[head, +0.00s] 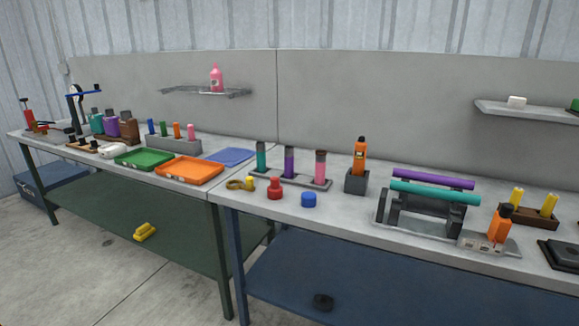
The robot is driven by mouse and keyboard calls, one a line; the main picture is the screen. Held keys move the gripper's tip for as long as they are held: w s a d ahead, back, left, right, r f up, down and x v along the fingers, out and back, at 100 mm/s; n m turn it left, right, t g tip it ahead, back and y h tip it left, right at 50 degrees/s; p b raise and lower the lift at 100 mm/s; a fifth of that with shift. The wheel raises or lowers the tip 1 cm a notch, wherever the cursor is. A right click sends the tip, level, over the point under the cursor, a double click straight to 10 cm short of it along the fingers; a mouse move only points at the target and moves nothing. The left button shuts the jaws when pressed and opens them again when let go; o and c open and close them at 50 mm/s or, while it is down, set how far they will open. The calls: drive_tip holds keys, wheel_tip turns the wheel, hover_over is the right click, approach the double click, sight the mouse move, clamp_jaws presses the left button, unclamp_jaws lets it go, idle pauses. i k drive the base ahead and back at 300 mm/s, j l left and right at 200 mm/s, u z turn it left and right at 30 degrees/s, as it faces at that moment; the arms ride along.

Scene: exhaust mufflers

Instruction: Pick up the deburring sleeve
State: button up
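I cannot tell for certain which thing is the deburring sleeve. Small round pieces lie on the near bench: a yellow one (248,184), a red one (275,188) with a narrower top, and a low blue one (308,200). Behind them a grey stand holds three upright cylinders with dark tops: teal (261,158), purple (289,163) and pink (320,169). A purple tube (432,180) and a teal tube (434,193) lie across a dark cradle to the right. My gripper is not in view.
An orange tool (359,157) stands in a grey holder. Orange (190,170) and green (144,158) trays lie on the left bench. An orange bottle-like item (500,224) stands near the right front edge. A yellow object (145,231) is below the left bench. The front middle bench is clear.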

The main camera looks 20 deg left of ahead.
sight(274, 191)
drive_tip(key=u, duration=1.25)
